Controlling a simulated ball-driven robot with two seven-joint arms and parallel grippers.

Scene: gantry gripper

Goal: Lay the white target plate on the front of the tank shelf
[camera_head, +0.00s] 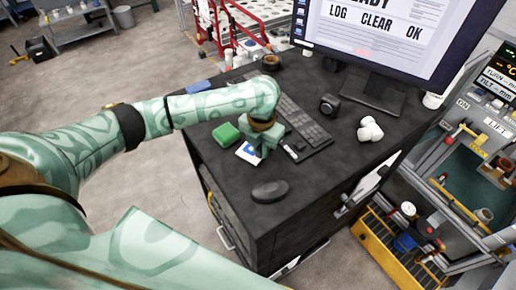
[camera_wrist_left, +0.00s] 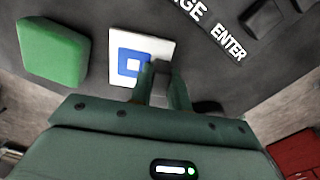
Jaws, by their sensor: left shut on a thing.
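The white target plate (camera_head: 245,153) with a blue square outline is on the dark desk, beside a green block. In the left wrist view the plate (camera_wrist_left: 117,43) shows from above, its lower right part between or behind my fingers. My left gripper (camera_head: 262,150) is low over the desk, shut at the plate's edge; in the wrist view its fingertips (camera_wrist_left: 162,72) have a small grey piece between them. I cannot tell whether the plate is lifted. A rig with a greenish tank-like recess (camera_head: 468,178), probably the tank shelf, stands at the right. My right gripper is not in view.
The green block (camera_head: 226,134) is left of the plate. A keyboard (camera_head: 303,122), a black mouse (camera_head: 270,190), a monitor (camera_head: 385,35) and a white crumpled thing (camera_head: 369,129) are on the desk. A yellow drawer (camera_head: 372,245) is open below the rig.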

